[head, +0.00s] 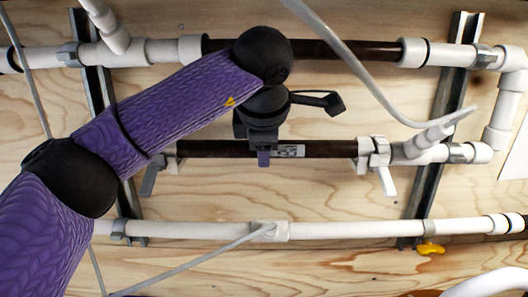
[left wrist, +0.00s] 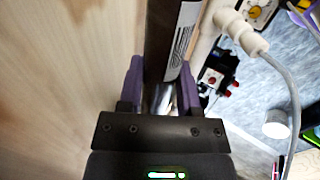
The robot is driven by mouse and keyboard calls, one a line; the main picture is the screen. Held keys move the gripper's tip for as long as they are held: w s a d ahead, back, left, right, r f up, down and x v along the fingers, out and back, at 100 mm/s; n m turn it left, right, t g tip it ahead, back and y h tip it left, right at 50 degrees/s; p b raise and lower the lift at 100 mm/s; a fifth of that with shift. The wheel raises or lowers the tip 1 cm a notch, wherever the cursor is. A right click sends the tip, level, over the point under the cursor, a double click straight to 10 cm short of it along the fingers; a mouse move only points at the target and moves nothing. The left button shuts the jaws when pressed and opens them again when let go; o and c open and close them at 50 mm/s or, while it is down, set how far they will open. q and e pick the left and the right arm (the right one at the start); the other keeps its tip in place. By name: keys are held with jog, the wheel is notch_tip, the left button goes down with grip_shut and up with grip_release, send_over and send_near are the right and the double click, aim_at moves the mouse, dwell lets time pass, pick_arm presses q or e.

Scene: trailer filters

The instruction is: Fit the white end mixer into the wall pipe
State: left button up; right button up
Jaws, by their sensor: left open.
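A dark brown tube (head: 335,149) with a pale label and white ends lies level in the lower pipe run on the wall. I take it for the mixer, but cannot be sure. My left gripper (head: 263,159) is at this tube, just left of the label. In the left wrist view the purple fingers of the gripper (left wrist: 160,80) stand open on either side of the tube (left wrist: 163,40), with gaps visible. The wall pipe (head: 430,152) continues white to the right of the tube, past a white valve (head: 380,153). The tube's left end is partly hidden by my arm. My right gripper is not in view.
Another dark tube (head: 370,50) runs above between white fittings, and a white pipe (head: 350,231) runs below. Dark metal rails (head: 440,110) cross behind the pipes. A grey hose (head: 345,55) hangs in front at right. A yellow valve handle (head: 431,247) is low right.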

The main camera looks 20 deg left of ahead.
pick_arm(q)
jog(key=o, duration=0.4)
jog(key=shift+f, duration=0.1)
jog(key=shift+o, duration=0.2)
